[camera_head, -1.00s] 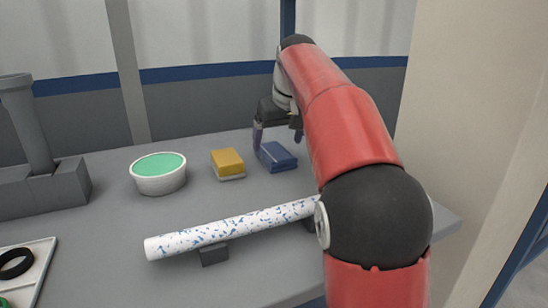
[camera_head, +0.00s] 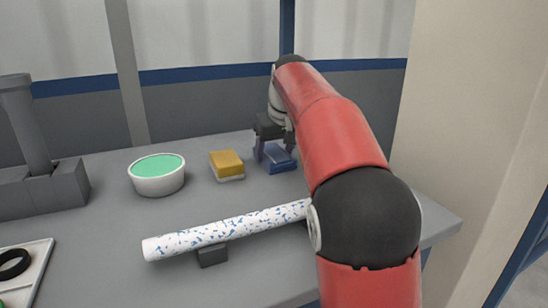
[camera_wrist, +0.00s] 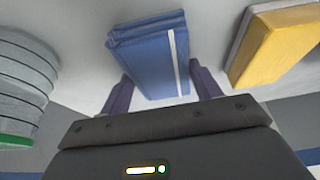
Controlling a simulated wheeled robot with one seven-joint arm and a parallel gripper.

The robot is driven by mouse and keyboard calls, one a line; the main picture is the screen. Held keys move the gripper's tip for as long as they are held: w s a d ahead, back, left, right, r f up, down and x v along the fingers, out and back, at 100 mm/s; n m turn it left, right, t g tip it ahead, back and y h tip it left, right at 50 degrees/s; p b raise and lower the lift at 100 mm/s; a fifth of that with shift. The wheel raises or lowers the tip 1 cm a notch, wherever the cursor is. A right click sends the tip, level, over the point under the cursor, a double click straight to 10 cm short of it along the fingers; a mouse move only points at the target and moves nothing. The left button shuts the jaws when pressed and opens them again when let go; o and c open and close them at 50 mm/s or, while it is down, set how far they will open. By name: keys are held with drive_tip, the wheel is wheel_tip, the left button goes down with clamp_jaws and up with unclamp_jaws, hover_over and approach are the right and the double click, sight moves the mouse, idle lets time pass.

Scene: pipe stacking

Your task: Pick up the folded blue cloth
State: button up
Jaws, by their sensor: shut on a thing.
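The folded blue cloth (camera_head: 279,160) lies on the grey table near its back right. In the wrist view the cloth (camera_wrist: 150,55) is a layered blue block with a white stripe along one side. My gripper (camera_head: 272,152) has come down over the cloth, with one finger on each side of it. In the wrist view the purple fingers of my gripper (camera_wrist: 162,88) flank the cloth, shut on it. The cloth seems still at table height. The far finger is partly hidden in the head view.
A yellow sponge (camera_head: 227,162) on a pale base sits just left of the cloth. A white bowl with green contents (camera_head: 158,177) stands further left. A blue-speckled white pipe (camera_head: 225,229) rests on dark supports in front. A grey fixture (camera_head: 40,185) and a tray (camera_head: 38,270) are at left.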

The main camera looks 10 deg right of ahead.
sight(275, 153)
drive_tip(key=shift+r, duration=0.1)
wheel_tip(275, 153, up, 10)
drive_tip(key=p, duration=0.3)
idle(0.3)
